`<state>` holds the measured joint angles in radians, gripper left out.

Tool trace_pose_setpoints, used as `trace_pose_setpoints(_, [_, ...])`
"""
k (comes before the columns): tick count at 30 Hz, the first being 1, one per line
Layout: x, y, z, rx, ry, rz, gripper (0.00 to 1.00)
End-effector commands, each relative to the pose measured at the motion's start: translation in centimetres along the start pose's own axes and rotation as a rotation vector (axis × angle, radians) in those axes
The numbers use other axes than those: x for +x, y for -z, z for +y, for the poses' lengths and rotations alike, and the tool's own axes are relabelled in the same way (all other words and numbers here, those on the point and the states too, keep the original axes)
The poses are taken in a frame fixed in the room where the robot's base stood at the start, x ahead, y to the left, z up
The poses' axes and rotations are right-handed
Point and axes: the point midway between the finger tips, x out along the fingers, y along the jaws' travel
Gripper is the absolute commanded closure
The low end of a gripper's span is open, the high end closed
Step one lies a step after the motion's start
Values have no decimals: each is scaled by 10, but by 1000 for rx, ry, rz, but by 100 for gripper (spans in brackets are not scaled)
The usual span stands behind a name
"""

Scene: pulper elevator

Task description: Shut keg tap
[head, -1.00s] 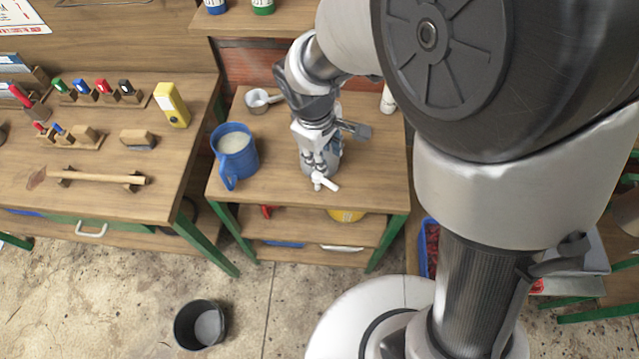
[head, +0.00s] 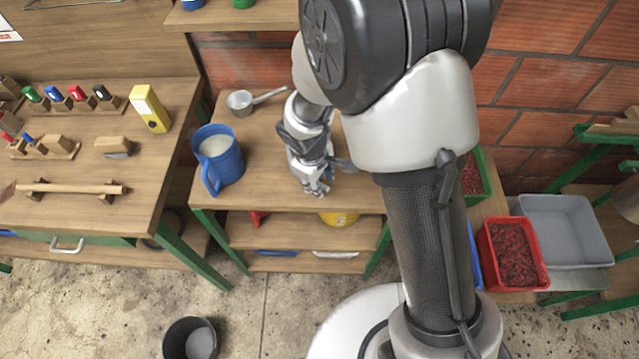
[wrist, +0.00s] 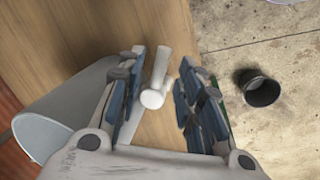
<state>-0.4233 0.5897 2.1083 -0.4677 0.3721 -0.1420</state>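In the wrist view, the white keg tap (wrist: 153,97) shows a round end and a straight bar pointing up the picture. My gripper (wrist: 157,90) is open, with a dark-padded finger on each side of the tap. A gap shows on the right side; the left finger is close to the bar, and I cannot tell whether it touches. In the head view, my gripper (head: 318,188) is low over the front middle of the small table (head: 270,185). There it hides the tap. A grey rounded body (wrist: 65,100) shows at the wrist view's left; I cannot tell whether it is the keg.
A blue mug (head: 218,160) of pale liquid and a small saucepan (head: 243,101) stand left of my gripper. A workbench (head: 75,205) with tools is at the left. A dark bucket (head: 188,340) is on the floor. A red crate (head: 512,253) is at the right.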

Motion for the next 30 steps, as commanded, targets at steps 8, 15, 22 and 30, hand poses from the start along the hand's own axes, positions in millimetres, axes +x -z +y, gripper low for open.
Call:
trace_pose_setpoints(8, [10,0,0,1,0,0,67])
trace_pose_setpoints(15, [10,0,0,0,0,-1,73])
trace_pose_setpoints(22, [10,0,0,0,0,-1,88])
trace_pose_setpoints(30, [10,0,0,0,0,-1,100])
